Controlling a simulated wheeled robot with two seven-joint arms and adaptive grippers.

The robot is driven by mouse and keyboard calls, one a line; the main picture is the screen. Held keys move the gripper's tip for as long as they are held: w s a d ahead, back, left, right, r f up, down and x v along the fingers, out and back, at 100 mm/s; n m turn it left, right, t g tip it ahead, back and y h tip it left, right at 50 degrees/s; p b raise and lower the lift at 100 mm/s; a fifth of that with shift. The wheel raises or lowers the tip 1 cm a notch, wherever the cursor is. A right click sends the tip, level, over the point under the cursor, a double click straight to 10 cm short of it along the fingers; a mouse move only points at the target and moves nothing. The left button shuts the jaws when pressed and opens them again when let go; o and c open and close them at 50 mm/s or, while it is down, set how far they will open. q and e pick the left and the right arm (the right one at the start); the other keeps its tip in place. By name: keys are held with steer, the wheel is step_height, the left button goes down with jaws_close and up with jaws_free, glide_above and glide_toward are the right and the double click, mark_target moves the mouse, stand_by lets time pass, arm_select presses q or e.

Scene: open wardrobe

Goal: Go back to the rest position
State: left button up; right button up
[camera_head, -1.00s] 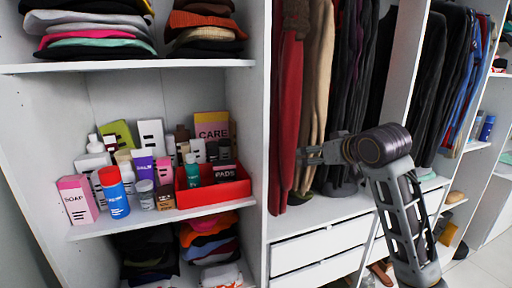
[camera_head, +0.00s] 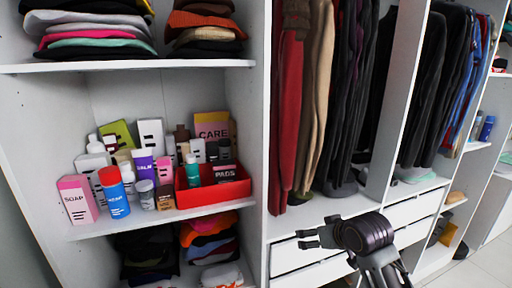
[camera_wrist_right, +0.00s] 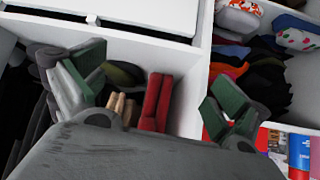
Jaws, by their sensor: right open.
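My right gripper (camera_head: 308,238) is in front of the white drawers, below the hanging clothes, in the head view. It is open and empty, its fingers pointing left. In the right wrist view its two green-padded fingers (camera_wrist_right: 150,92) are spread apart with nothing held between them. My left gripper is not in view.
A white shelf (camera_head: 150,226) holds a red box (camera_head: 215,192) and several bottles and cartons. Folded clothes (camera_head: 95,30) lie above and below it. Hanging clothes (camera_head: 345,100) fill the middle section. White drawers (camera_head: 300,255) are close behind my right gripper.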

steer(key=s+d+f+g+h, duration=0.1)
steer(key=s+d+f+g, duration=0.15)
steer(key=s+f, duration=0.95)
steer(key=s+d+f+g+h, duration=0.1)
steer(key=s+f+g, duration=0.2)
steer(key=s+f, duration=0.85)
steer(key=s+f+g+b, duration=0.1)
steer(key=s+f, duration=0.1)
steer(key=f, duration=1.5)
steer(key=s+f+b, duration=0.1)
steer(key=s+f, duration=0.1)
steer(key=f, duration=1.5)
steer(key=s+d+f+b, duration=0.1)
steer(key=s+d+f, duration=0.1)
steer(key=s+f, duration=0.8)
steer(key=s+d+f+g+b, duration=0.1)
steer(key=s+d+f, duration=0.1)
steer(key=s+f, duration=0.9)
steer(key=shift+s, duration=0.8)
